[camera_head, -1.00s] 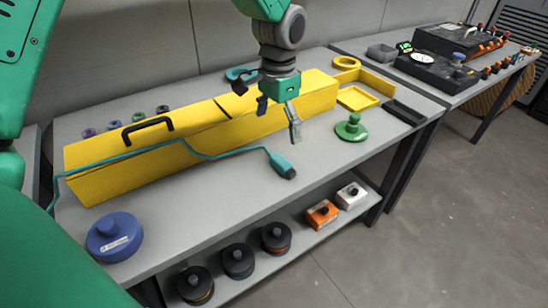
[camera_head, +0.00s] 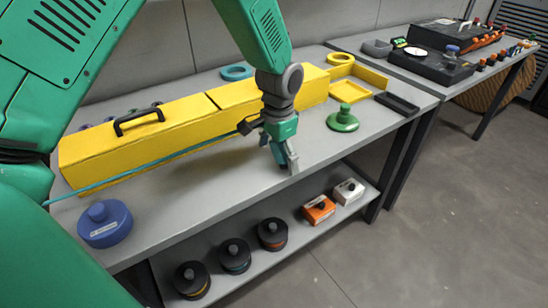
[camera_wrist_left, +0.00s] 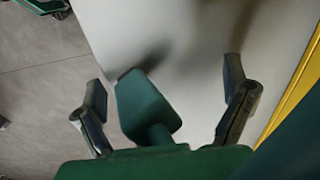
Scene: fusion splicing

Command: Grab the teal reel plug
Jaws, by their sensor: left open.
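The teal reel plug (camera_wrist_left: 147,103) shows in the left wrist view as a dark teal block with a narrower neck, lying between the two spread fingers. My left gripper (camera_wrist_left: 168,92) is open around it, with a gap to the finger on each side. In the head view my left gripper (camera_head: 285,160) points down over the front part of the table and largely hides the plug. The teal cable (camera_head: 150,165) runs from the left along the front of the yellow case toward the gripper. My right gripper cannot be made out.
The long yellow case (camera_head: 180,137) with a black handle lies behind the gripper. A green knobbed disc (camera_head: 343,120) stands to the right, a blue round container (camera_head: 104,226) to the left. The table's front edge is close; a lower shelf holds reels and boxes.

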